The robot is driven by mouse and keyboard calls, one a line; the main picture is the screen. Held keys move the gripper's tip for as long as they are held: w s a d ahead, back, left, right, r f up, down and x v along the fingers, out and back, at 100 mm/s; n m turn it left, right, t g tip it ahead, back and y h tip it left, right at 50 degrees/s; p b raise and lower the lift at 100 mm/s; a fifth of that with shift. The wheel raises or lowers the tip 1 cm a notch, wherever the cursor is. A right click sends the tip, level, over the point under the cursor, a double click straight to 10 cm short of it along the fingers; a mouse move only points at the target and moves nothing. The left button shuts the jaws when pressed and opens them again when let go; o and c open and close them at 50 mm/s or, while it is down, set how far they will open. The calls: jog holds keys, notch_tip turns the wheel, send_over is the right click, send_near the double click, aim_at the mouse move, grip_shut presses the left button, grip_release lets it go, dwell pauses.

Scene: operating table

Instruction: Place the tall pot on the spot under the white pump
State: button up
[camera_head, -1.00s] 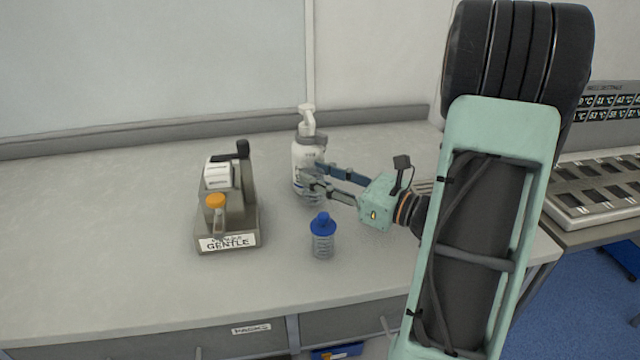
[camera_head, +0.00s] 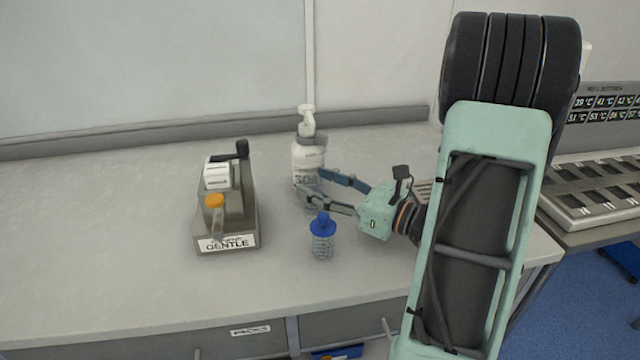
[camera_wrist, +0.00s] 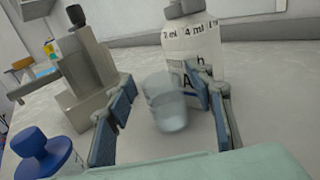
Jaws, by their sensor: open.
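A clear, cup-like pot (camera_wrist: 168,106) stands between my open fingers in the wrist view, close to the right finger. I cannot tell whether it is the tall pot, or whether a finger touches it. My gripper (camera_head: 312,181) is open, low over the table, and also shows in the wrist view (camera_wrist: 162,84). A white pump bottle (camera_head: 308,157) stands upright just behind the fingertips; it also shows in the wrist view (camera_wrist: 192,42). In the head view my fingers mostly hide the clear pot. The spot under the pump cannot be made out.
A clear bottle with a blue cap (camera_head: 322,240) stands in front of my gripper. A grey stand (camera_head: 240,215) with a white block, an orange-capped tube and a "GENTLE" label is to the left. The far left of the table (camera_head: 90,230) is clear.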

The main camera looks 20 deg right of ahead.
jog(key=shift+d+r, duration=0.1)
jog(key=shift+r, duration=0.1)
jog(key=v, duration=1.2)
jog(key=shift+f, duration=0.1)
